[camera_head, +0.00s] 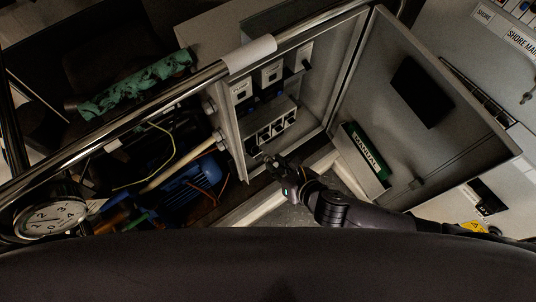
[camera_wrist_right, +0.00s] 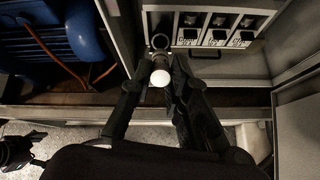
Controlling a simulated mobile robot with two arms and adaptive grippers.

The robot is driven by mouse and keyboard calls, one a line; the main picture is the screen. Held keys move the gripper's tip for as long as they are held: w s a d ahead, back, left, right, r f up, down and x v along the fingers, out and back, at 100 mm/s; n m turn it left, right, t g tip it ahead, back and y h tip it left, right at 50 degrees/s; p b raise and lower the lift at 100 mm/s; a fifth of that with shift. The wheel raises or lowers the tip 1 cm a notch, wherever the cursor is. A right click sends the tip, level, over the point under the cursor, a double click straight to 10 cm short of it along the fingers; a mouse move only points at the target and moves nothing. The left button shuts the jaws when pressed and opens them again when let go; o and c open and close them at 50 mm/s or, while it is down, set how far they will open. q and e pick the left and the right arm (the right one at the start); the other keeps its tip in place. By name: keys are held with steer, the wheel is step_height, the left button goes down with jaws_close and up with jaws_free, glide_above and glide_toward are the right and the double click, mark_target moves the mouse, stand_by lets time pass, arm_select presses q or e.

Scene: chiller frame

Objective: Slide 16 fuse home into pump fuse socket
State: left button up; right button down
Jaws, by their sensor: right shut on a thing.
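My right gripper (camera_head: 279,168) is below the fuse block (camera_head: 273,128) in the open cabinet. In the right wrist view the gripper (camera_wrist_right: 158,82) is shut on the fuse (camera_wrist_right: 160,78), whose white round end shows between the fingertips. The fuse is in front of the leftmost position of the block (camera_wrist_right: 210,8), where a ring-shaped part (camera_wrist_right: 160,42) shows. Whether the fuse touches or enters the socket cannot be told. A dark part at the lower left of the wrist view may be my left gripper (camera_wrist_right: 18,150).
The cabinet door (camera_head: 425,110) stands open on the right with a green manuals holder (camera_head: 367,153). A blue motor (camera_head: 190,185) and a dial gauge (camera_head: 50,218) are on the left. A metal rail (camera_head: 130,107) crosses the view. The cabinet wall (camera_wrist_right: 117,30) is close left of the fuse.

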steer(key=shift+s+d, duration=0.2)
stand_by(0.3)
steer(key=shift+r+p, duration=0.1)
steer(key=shift+p, duration=0.45)
steer(key=shift+w+a+f, duration=0.15)
steer(key=shift+w+f, duration=0.05)
steer(key=shift+f, duration=0.1)
steer(key=b+x, duration=0.3)
steer(key=x, duration=0.5)
stand_by(0.3)
steer(key=shift+w+a, duration=0.1)
steer(key=shift+a, duration=0.05)
